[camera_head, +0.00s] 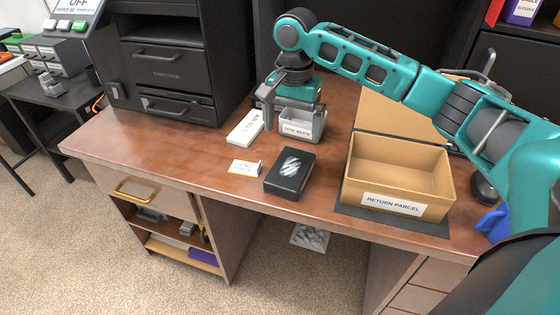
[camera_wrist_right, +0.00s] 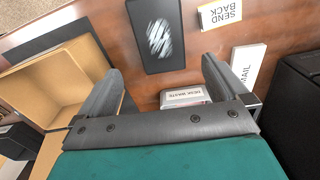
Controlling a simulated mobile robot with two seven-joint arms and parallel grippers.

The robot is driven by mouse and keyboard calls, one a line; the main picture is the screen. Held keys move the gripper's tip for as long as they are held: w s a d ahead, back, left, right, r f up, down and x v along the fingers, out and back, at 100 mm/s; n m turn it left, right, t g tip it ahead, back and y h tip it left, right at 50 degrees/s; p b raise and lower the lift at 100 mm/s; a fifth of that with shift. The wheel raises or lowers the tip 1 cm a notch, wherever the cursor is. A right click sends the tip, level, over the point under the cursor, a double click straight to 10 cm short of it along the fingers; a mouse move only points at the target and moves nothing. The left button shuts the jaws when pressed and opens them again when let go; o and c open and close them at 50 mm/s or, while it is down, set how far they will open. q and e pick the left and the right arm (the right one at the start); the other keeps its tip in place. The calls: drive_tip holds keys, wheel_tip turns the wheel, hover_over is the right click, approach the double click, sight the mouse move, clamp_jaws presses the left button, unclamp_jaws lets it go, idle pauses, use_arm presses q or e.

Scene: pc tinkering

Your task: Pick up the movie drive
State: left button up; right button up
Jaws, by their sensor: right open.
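A flat black box with a white scribble-like mark on top (camera_head: 290,174) lies on the brown desk, between the small card and the return box. No label naming it as the movie drive is legible. It also shows at the top of the right wrist view (camera_wrist_right: 155,34). My right gripper (camera_head: 293,102) is open over the back of the desk, above a small grey bin (camera_head: 304,128), behind the black box and apart from it. In the right wrist view its two fingers (camera_wrist_right: 160,82) are spread, with nothing held between them. My left gripper is not in view.
A cardboard box labelled RETURN PARCEL (camera_head: 400,175) stands open on a dark mat at right. A white MAIL box (camera_head: 245,127) and a SEND BACK card (camera_head: 245,168) lie left of the black box. A black cabinet (camera_head: 165,70) stands at back left. The desk's front left is clear.

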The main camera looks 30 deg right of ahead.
drive_tip(key=b, duration=0.2)
hover_over(291, 167)
wheel_tip(291, 167, down, 6)
drive_tip(key=shift+s+d+f, duration=0.1)
drive_tip(key=shift+s, duration=0.05)
drive_tip(key=shift+f, duration=0.95)
wheel_tip(291, 167, down, 4)
drive_tip(key=shift+f+b, duration=0.2)
drive_tip(key=shift+b, duration=0.65)
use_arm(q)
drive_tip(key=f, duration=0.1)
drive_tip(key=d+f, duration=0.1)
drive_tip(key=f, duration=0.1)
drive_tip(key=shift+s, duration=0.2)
